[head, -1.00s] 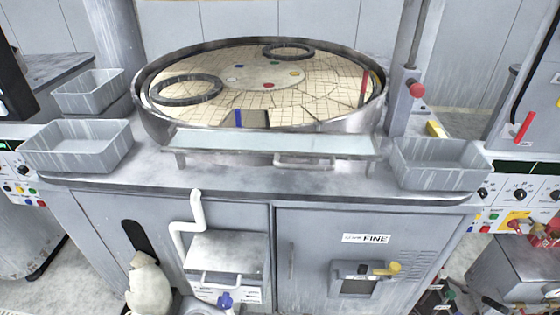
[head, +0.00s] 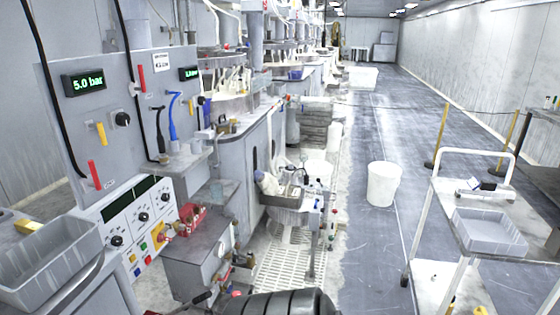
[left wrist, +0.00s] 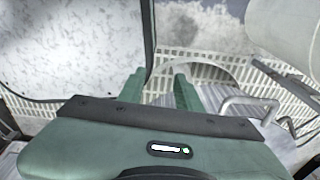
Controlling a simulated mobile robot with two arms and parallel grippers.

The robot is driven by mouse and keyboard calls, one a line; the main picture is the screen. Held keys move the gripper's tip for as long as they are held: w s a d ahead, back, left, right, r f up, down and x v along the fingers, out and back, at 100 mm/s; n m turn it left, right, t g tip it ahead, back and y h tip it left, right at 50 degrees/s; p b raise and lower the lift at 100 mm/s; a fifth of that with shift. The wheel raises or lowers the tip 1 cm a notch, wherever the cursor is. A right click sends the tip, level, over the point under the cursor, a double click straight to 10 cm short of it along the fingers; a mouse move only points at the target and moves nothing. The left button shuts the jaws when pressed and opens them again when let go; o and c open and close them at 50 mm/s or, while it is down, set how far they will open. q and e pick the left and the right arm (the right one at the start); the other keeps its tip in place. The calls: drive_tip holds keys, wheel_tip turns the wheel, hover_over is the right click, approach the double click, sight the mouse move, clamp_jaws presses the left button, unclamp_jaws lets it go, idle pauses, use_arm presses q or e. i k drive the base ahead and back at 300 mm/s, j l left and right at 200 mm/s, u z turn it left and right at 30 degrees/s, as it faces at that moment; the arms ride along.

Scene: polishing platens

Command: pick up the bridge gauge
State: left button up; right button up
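I cannot pick out the bridge gauge for certain. A small pale item with a dark blue part (head: 486,186) lies on the top of the white cart (head: 455,200) at the right of the head view; it is too small to tell whether it is the gauge. My left gripper (left wrist: 160,76) shows in the left wrist view with its two green fingers apart and nothing seen held between them. Neither gripper shows in the head view, and my right gripper is in no view.
A grey tray (head: 490,231) sits on the cart. A white bucket (head: 383,184) stands on the floor left of it. Control panels (head: 140,222) and a grey bin (head: 45,262) fill the left side. A rope on yellow-black posts (head: 440,135) runs at the right. The aisle floor (head: 395,115) is largely clear.

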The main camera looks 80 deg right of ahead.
sight(484, 188)
drive_tip(key=z, duration=4.1)
drive_tip(key=i+l+z, duration=0.45)
drive_tip(key=i, duration=0.15)
drive_tip(key=i+l+z, duration=0.25)
drive_tip(key=i+z, duration=0.2)
drive_tip(key=i, duration=0.2)
drive_tip(key=i+z, duration=0.4)
drive_tip(key=i, duration=0.25)
drive_tip(key=i+j+z, duration=0.2)
drive_tip(key=i+z, duration=0.25)
drive_tip(key=i, duration=0.2)
drive_tip(key=i+u, duration=0.1)
drive_tip(key=i, duration=0.45)
drive_tip(key=i+l+u, duration=0.1)
drive_tip(key=i, duration=0.5)
drive_tip(key=i+u, duration=0.2)
drive_tip(key=u, duration=0.3)
drive_tip(key=i+u, duration=0.25)
drive_tip(key=u, duration=0.2)
drive_tip(key=i+u, duration=0.2)
drive_tip(key=u, duration=0.3)
drive_tip(key=i+l+u, duration=0.15)
drive_tip(key=u, duration=0.35)
drive_tip(key=l, duration=0.1)
